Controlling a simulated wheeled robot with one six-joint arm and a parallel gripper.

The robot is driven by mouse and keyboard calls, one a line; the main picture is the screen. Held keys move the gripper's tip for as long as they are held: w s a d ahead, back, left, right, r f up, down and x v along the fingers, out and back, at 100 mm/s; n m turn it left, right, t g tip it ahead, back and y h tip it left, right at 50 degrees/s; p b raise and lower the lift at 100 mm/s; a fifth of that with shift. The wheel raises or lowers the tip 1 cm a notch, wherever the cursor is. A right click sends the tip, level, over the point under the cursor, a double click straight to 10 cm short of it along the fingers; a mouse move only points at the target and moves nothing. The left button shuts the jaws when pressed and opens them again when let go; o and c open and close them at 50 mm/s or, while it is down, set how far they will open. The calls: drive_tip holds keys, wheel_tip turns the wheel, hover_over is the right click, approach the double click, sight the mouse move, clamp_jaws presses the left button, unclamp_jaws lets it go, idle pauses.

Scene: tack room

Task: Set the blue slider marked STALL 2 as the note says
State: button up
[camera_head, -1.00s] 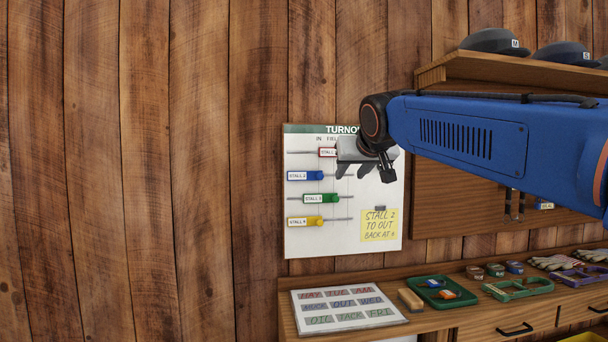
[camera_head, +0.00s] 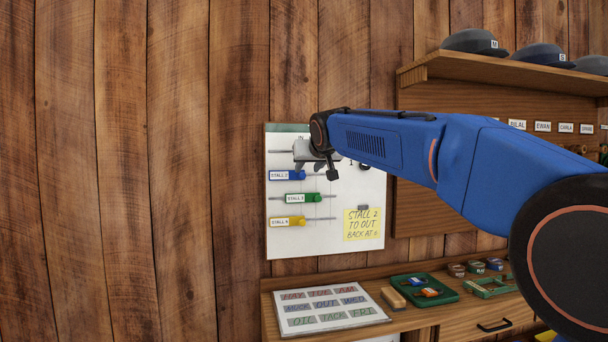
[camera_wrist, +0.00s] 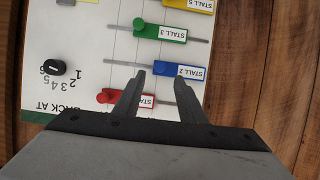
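The blue slider marked STALL 2 (camera_head: 285,175) sits at the left end of its rail on the white board (camera_head: 290,240). In the wrist view, which shows the board upside down, the blue slider (camera_wrist: 182,71) lies just beyond my fingertips. My gripper (camera_head: 309,168) is open and empty in front of the board, close to the blue slider's knob. Its two fingers (camera_wrist: 160,78) are apart; I cannot tell whether they touch the slider. The yellow note (camera_head: 362,218) reads "STALL 2 TO OUT BACK AT" and a figure hard to read.
The red slider (camera_wrist: 112,97) is partly behind a finger. A dark knob (camera_wrist: 56,67) with numbers is on the board. A counter (camera_head: 420,315) holds a word sheet and a green tray.

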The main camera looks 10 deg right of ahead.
sight(303, 174)
drive_tip(key=shift+x, duration=3.2)
drive_tip(key=shift+c, duration=0.3)
clamp_jaws()
